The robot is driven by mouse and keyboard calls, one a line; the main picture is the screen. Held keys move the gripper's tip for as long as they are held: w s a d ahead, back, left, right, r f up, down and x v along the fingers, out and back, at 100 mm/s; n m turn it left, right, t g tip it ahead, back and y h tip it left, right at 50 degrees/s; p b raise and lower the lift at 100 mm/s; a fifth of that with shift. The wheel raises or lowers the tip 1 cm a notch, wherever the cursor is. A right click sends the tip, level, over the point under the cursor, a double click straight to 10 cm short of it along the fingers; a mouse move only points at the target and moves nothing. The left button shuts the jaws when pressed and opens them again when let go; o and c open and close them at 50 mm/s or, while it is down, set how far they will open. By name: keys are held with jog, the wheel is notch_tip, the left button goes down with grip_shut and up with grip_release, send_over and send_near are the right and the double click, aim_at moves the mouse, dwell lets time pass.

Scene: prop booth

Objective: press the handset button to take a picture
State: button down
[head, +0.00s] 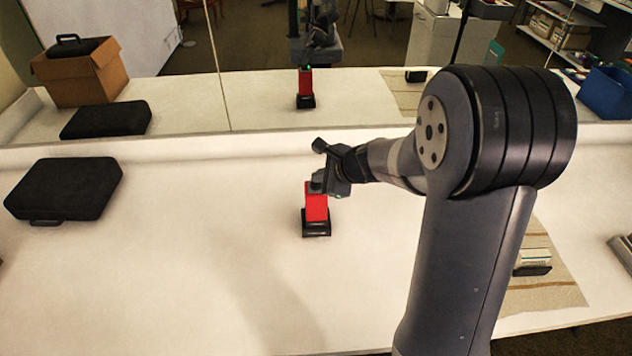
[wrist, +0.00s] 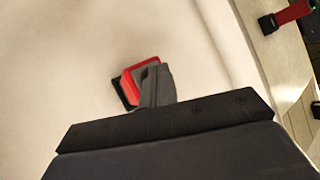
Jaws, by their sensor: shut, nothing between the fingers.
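The handset (head: 317,207) is a red upright block in a black stand (head: 317,229) on the white counter, at the middle of the head view. My gripper (head: 318,184) is shut and empty, with its fingertips at the top of the handset. I cannot tell whether they touch it. In the wrist view my gripper's closed fingers (wrist: 157,84) cover part of the red handset (wrist: 131,82). The button is not visible; the fingers may be hiding it.
A black case (head: 64,188) lies on the counter at left. At right, a beige mat (head: 556,290) holds a small white and black item (head: 533,260). A mirror (head: 260,95) along the back reflects the counter, handset and arm. The counter between case and handset is clear.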

aim_at(320, 186)
jog(key=shift+r+p, duration=0.7)
jog(key=shift+r, duration=0.1)
notch_tip(320, 186, up, 5)
jog(key=p, duration=0.4)
dwell(0.9)
